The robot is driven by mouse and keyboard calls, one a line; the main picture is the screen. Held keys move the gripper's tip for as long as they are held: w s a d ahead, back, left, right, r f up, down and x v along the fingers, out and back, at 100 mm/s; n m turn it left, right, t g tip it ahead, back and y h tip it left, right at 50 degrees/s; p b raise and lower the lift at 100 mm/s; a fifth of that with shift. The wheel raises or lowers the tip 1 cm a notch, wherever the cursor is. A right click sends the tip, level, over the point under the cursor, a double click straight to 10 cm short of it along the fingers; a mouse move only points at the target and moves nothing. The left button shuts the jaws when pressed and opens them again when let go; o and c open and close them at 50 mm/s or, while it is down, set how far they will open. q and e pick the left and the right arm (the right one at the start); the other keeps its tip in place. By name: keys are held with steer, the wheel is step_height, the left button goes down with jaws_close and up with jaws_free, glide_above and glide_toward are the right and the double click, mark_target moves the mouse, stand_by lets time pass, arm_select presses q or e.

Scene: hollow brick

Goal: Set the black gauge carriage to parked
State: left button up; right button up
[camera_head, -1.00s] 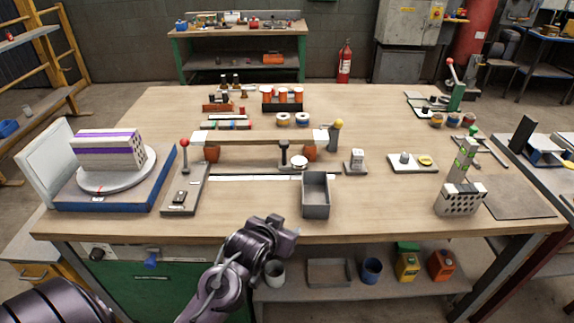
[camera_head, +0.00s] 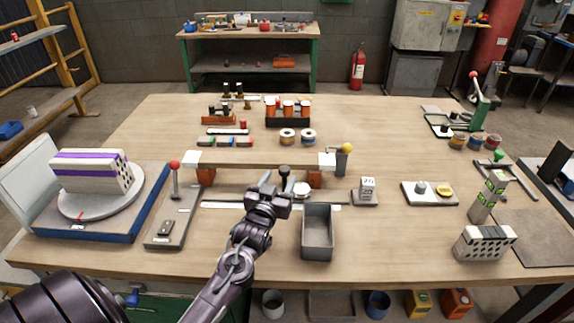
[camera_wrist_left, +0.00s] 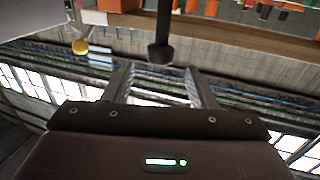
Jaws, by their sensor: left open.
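The black gauge carriage's round-knobbed post (camera_head: 284,171) stands at the long rail (camera_head: 225,205) below the beam, beside a pale round disc (camera_head: 302,190). My left gripper (camera_head: 284,184) is open, with its fingers pointing toward the carriage. In the left wrist view, the dark knob and post (camera_wrist_left: 161,45) appear just beyond and between the open fingertips (camera_wrist_left: 160,72); I see no contact. The carriage's lower part is hidden behind my gripper in the head view. My right gripper is not in view.
A wooden beam (camera_head: 255,158) spans two orange-brown supports behind the rail. An empty grey bin (camera_head: 317,233) stands right of my left forearm. A red-knobbed lever (camera_head: 174,180) is at left; a yellow-knobbed post (camera_head: 343,160) is at right.

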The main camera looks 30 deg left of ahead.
mark_target(286, 166)
arm_select(q)
steer(key=x, duration=0.4)
steer(key=p+x, duration=0.1)
steer(key=x, duration=0.2)
steer(key=shift+f, duration=0.3)
steer(key=shift+w, duration=0.2)
steer(key=shift+r, duration=0.1)
steer(key=shift+c, duration=0.2)
steer(key=c, duration=0.9)
steer(key=shift+a, duration=0.1)
jaws_close()
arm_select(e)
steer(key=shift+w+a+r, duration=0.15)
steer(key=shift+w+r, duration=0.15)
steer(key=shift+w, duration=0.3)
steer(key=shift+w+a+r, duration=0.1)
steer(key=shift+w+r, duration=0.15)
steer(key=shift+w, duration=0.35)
